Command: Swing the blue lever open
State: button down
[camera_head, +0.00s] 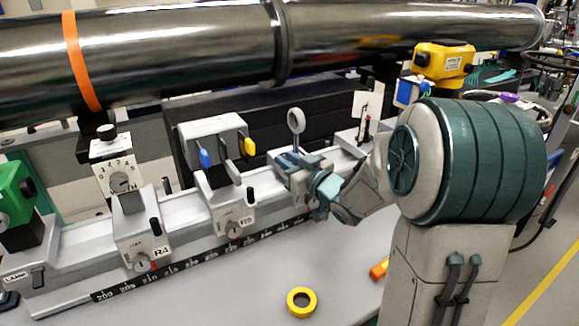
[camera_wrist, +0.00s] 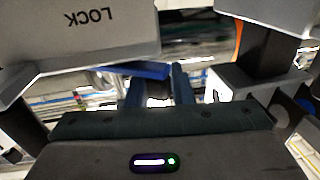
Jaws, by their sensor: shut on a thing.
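In the wrist view, a blue lever (camera_wrist: 148,70) sticks out from under a grey block (camera_wrist: 85,35) marked LOCK, seen upside down. My gripper (camera_wrist: 158,88) is shut on the lever, with its fingertips at the lever's outer part. In the head view, my gripper (camera_head: 312,182) reaches in from the right to the rail carriage (camera_head: 318,162) that bears an upright ring. A blue strip (camera_head: 287,160) shows on top of that carriage. My fingers and wrist hide its near side, so the grip itself is unclear there.
A steel pipe (camera_head: 180,45) runs above. A yellow tape roll (camera_head: 301,301) lies on the otherwise mostly clear bench front.

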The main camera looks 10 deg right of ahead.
jog(key=m+h+b, duration=0.1)
jog(key=t+h+b, duration=0.1)
jog(key=b, duration=0.1)
jog(key=shift+w+a+f+m+h, duration=0.2)
jog(key=shift+f+m+h, duration=0.1)
jog(key=shift+m, duration=0.1)
jog(key=m+h+b, duration=0.1)
jog(key=b, duration=0.2)
jog(key=m+h+b, duration=0.1)
jog(key=h+b, duration=0.1)
jog(key=b, duration=0.1)
jog(key=shift+w+t, duration=0.3)
jog(key=shift+t, duration=0.1)
jog(key=m+h+b, duration=0.1)
jog(key=h+b, duration=0.1)
jog(key=shift+w+d+b, duration=0.1)
jog(key=shift+b, duration=0.25)
jog(key=shift+w+r+m+h+b, duration=0.1)
jog(key=shift+m+h+b, duration=0.5)
jog(key=shift+b, duration=0.3)
jog(key=shift+d+r+h+b, duration=0.1)
jog(key=shift+r+h+b, duration=0.1)
jog(key=shift+h+b, duration=0.3)
jog(key=shift+w, duration=0.1)
jog(key=c, duration=1.3)
grip_release()
jog(key=shift+m, duration=0.3)
